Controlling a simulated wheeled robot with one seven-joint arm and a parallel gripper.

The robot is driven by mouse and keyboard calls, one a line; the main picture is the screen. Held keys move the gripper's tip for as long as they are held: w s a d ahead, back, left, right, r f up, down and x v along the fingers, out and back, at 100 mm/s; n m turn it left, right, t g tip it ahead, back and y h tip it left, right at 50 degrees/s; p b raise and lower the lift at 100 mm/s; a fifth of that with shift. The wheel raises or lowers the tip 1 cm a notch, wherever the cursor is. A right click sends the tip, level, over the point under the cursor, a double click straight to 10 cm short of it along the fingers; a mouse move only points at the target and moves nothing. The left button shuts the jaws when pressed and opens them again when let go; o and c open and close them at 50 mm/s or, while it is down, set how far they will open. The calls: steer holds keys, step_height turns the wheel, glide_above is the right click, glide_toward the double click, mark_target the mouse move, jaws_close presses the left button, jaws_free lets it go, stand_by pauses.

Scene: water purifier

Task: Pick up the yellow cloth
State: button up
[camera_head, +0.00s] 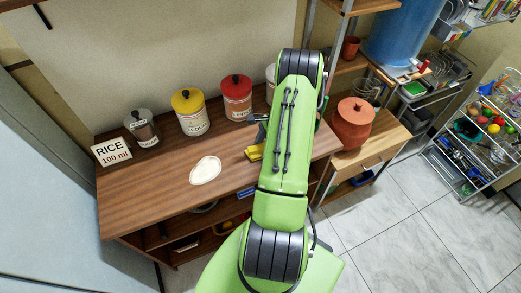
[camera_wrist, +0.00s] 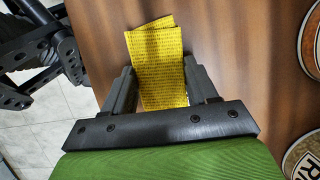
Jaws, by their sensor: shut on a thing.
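The yellow cloth (camera_wrist: 158,62) is a flat, textured piece with a ragged-looking top edge, seen in the wrist view between my gripper's two dark fingers. My gripper (camera_wrist: 160,88) is shut on the cloth, with a finger at each side of it. The brown wooden tabletop (camera_wrist: 235,50) lies behind the cloth; whether the cloth touches it I cannot tell. In the head view a small part of the cloth (camera_head: 254,153) shows at the left of my green arm, over the right part of the table. My arm hides the rest.
Canisters with a grey lid (camera_head: 143,130), a yellow lid (camera_head: 188,112) and a red lid (camera_head: 236,97) stand along the table's back. A rice sign (camera_head: 112,152) stands at left. A white oval (camera_head: 205,170) lies mid-table. A clay pot (camera_head: 352,122) stands right of my arm.

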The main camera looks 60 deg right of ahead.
step_height(320, 180, up, 10)
steer(key=shift+p, duration=0.45)
